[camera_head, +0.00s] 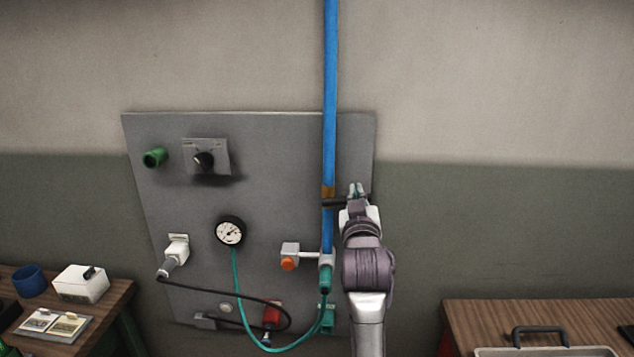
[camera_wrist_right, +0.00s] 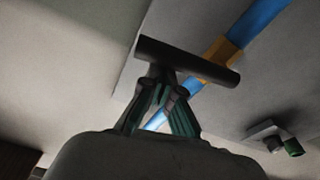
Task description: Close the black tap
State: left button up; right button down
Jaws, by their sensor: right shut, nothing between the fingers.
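The black tap's handle (camera_head: 334,202) sits at the brass-coloured fitting (camera_head: 328,191) on the vertical blue pipe. In the right wrist view the handle (camera_wrist_right: 190,63) is a dark round bar lying crosswise to the blue pipe (camera_wrist_right: 262,20), in front of the fitting (camera_wrist_right: 219,52). My right gripper (camera_head: 356,189) is just right of the pipe at handle height. In the wrist view its fingers (camera_wrist_right: 168,88) are shut and empty, with their tips at the bar; I cannot tell whether they touch it. The gripper hides part of the handle in the head view. My left gripper is not in view.
A wooden table (camera_head: 540,315) stands at lower right, another (camera_head: 110,290) at lower left. The wall right of the panel is clear.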

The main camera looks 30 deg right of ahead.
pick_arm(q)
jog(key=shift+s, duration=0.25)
pick_arm(e)
jog(key=shift+s+d+f, duration=0.1)
jog(key=shift+d+f, duration=0.1)
jog(key=shift+f, duration=0.3)
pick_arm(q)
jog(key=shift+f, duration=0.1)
pick_arm(e)
jog(key=shift+f, duration=0.25)
